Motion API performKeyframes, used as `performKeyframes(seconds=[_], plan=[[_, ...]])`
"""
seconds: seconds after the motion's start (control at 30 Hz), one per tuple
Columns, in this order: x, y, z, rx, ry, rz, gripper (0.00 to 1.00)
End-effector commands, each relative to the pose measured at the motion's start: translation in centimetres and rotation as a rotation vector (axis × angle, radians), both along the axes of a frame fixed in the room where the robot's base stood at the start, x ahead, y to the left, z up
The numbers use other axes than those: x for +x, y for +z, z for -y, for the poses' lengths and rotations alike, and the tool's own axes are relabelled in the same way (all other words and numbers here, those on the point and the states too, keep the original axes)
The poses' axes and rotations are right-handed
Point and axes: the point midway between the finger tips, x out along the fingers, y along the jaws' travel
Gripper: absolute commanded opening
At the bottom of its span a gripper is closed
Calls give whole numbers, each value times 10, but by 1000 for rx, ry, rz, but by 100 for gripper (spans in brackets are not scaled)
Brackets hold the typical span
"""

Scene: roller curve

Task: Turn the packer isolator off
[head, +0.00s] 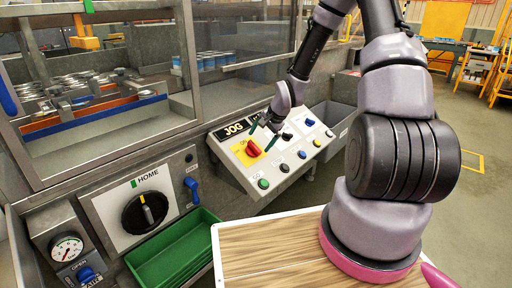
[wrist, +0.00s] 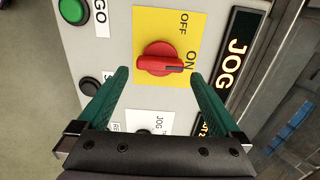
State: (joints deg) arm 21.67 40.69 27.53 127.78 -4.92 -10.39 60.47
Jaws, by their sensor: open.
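The packer isolator is a red rotary knob (wrist: 160,59) on a yellow plate (wrist: 146,23) marked OFF and ON. In the wrist view its dark pointer mark is at the ON label. In the head view the red knob (head: 253,148) sits on the sloping panel (head: 234,166) beneath a JOG sign. My gripper (wrist: 158,78) has its two green fingers open, one on each side of the knob's lower part in the wrist view, with nothing between them gripped. I cannot tell how far the fingertips are from the panel. In the head view the gripper (head: 262,136) is at the knob's right.
Green (head: 263,184), black and blue controls sit around the knob on the same panel. A large black HOME dial (head: 146,212), a green tray (head: 176,252) and a pressure gauge (head: 66,247) are at left. A wooden-topped surface (head: 265,250) lies in front.

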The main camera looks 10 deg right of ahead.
Motion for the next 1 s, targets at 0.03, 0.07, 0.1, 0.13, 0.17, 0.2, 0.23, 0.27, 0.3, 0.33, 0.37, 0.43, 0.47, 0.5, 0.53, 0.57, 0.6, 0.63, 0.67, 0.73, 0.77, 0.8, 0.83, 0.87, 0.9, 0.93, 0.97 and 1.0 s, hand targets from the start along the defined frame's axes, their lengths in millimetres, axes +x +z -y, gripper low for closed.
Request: performKeyframes(seconds=[0.03,0.07,0.1,0.13,0.17,0.2,0.23,0.27,0.3,0.33,0.37,0.43,0.47,0.5,0.53,0.57,0.6,0.63,0.67,0.73,0.77,0.8,0.83,0.87,0.9,0.93,0.97,1.0], plan=[[3,-10,-4,1,4,-2,100],[6,-14,-6,1,2,-2,100],[9,-20,-7,0,1,-3,100],[10,-24,-9,0,2,-2,100],[12,-27,-10,0,2,-2,100],[14,-32,-11,0,2,-2,100],[16,-34,-12,0,1,0,100],[17,-37,-13,0,1,0,100],[18,-39,-14,0,1,0,100],[19,-41,-14,-1,1,-1,100],[20,-43,-14,-1,1,-1,100],[20,-44,-15,-1,1,-1,100],[21,-45,-15,0,1,0,100],[21,-45,-15,0,1,0,100],[21,-45,-15,0,1,0,100],[21,-45,-15,-1,0,1,100],[21,-45,-15,-1,0,1,100],[21,-44,-15,-1,0,1,100],[21,-44,-15,0,1,0,100],[21,-44,-15,0,1,0,81],[21,-44,-15,0,1,0,69],[21,-44,-15,-1,0,1,54],[21,-44,-15,0,1,0,43],[21,-44,-15,-1,0,1,34],[21,-44,-15,0,1,0,34],[21,-44,-15,0,1,0,34],[21,-44,-15,-1,2,1,34],[21,-44,-15,-2,4,1,34]])
